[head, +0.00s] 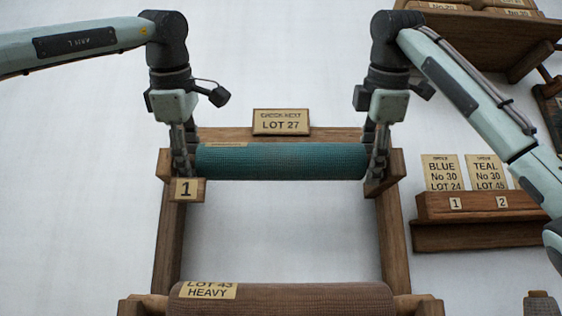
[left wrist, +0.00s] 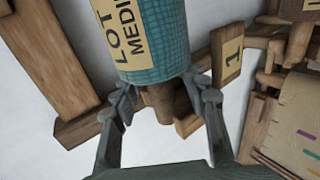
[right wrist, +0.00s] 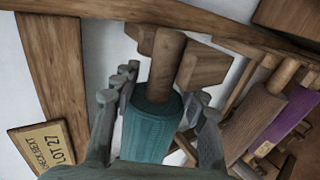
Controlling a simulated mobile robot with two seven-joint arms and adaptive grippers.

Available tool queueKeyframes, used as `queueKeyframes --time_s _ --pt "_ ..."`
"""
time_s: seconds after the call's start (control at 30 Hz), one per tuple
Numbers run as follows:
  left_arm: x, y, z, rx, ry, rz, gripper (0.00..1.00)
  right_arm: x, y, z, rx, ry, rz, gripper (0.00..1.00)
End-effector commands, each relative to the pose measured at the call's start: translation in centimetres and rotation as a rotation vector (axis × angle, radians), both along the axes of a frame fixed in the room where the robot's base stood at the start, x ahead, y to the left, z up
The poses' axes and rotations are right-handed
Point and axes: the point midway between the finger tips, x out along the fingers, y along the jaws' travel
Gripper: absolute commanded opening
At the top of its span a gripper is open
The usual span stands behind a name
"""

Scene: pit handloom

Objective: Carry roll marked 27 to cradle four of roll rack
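A teal woven roll (head: 282,161) lies level in the top cradle, marked 1, of the wooden rack (head: 166,240). Its label (left wrist: 123,35) reads LOT and MEDI in the left wrist view; the number is cut off. My left gripper (head: 182,168) is at the roll's left end, its fingers apart on either side of the wooden core (left wrist: 160,103). My right gripper (head: 377,168) is at the right end, fingers apart on either side of the teal roll (right wrist: 150,132). Neither gripper looks closed on it. Cradle four is not identifiable in view.
A sign (head: 281,122) reading LOT 27 stands behind the roll. A brown roll (head: 300,298) marked LOT 43 HEAVY lies lower in the rack. At right are a wooden shelf (head: 470,238) with BLUE and TEAL cards and a higher shelf (head: 490,35). White wall shows between the two rolls.

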Motion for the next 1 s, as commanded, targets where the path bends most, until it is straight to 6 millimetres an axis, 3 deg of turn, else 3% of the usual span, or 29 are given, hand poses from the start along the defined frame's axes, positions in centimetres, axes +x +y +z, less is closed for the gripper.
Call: queueKeyframes --time_s 0.07,0.3,0.73,1.0 --pt "0.0 0.0 0.0 0.000 0.000 0.000 0.30 0.0 0.0 0.0 0.000 0.000 0.000 0.30" --pt "0.0 0.0 0.0 0.000 0.000 0.000 0.01 0.0 0.0 0.0 0.000 0.000 0.000 0.01" --pt "0.0 0.0 0.0 0.000 0.001 0.000 0.00 0.0 0.0 0.0 0.000 0.001 0.000 0.00" --pt "-0.1 0.0 1.2 -0.001 -0.002 0.001 0.00 -0.1 0.0 1.1 0.001 -0.002 -0.001 0.00"
